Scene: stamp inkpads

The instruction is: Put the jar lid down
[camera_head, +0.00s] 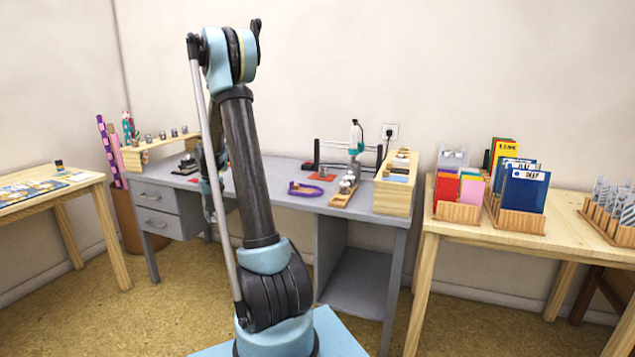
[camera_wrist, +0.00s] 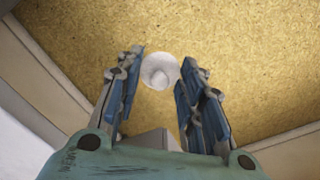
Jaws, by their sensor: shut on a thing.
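The jar lid (camera_wrist: 160,71) is a small pale, round piece between my fingertips in the wrist view. My gripper (camera_wrist: 161,78) is shut on it, with one blue-padded finger on each side. Bare tan floor shows behind the lid in that view. In the head view my forearm hides most of my gripper, which hangs in front of the grey desk (camera_head: 269,195). I cannot make out the lid there.
The grey desk holds a purple ring-shaped item (camera_head: 305,189), a red pad (camera_head: 321,176) and a wooden rack (camera_head: 396,195). A wooden table with card holders (camera_head: 516,218) stands at the right. Another wooden table (camera_head: 70,183) is at the left.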

